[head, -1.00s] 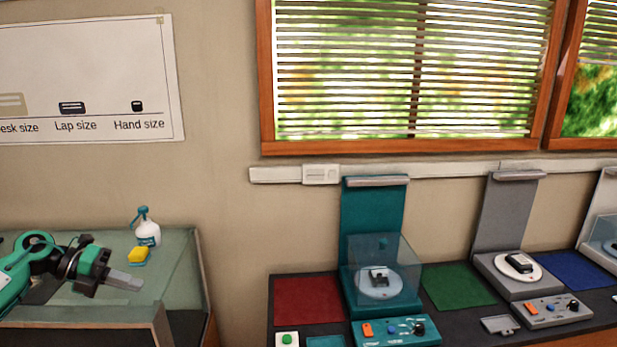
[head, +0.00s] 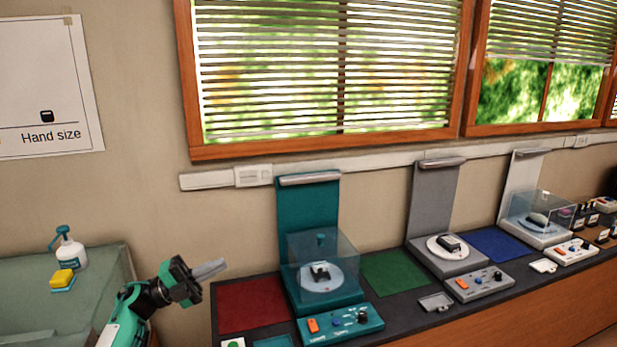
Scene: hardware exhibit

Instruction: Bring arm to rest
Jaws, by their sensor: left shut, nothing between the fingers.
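My left gripper (head: 210,268) is at the lower left of the head view. Its grey fingers are together, with nothing between them. They point right and slightly up, in the air near the left end of the dark counter, by the red mat (head: 250,303). My green and black left arm comes up from the bottom edge. My right gripper is not in the picture.
A teal exhibit stand (head: 312,208) with a clear cover, a grey stand (head: 436,205) and a white stand (head: 528,185) line the counter.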

